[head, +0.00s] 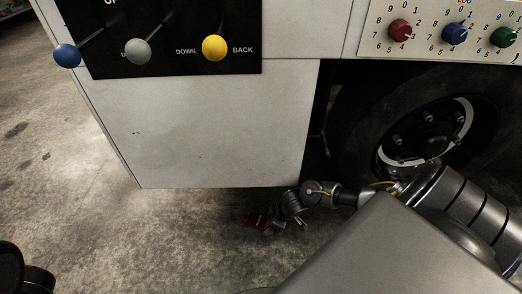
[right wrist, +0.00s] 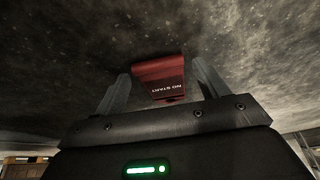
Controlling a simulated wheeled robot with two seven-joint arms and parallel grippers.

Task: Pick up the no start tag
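The no start tag (right wrist: 160,82) is a red piece with white lettering, seen upside down in the right wrist view. In the head view the red tag (head: 256,220) is small and low, by the concrete floor below the machine's panel. My right gripper (right wrist: 162,72) is open, with one finger on each side of the tag and gaps showing between. In the head view the right gripper (head: 272,224) is at the tag. I cannot tell whether it touches the tag.
A white machine body (head: 210,125) stands above, with blue, grey and yellow lever knobs (head: 214,47) and a dial panel (head: 440,28). A large tire (head: 365,120) is close beside my right arm. The concrete floor (head: 60,170) is clear at left.

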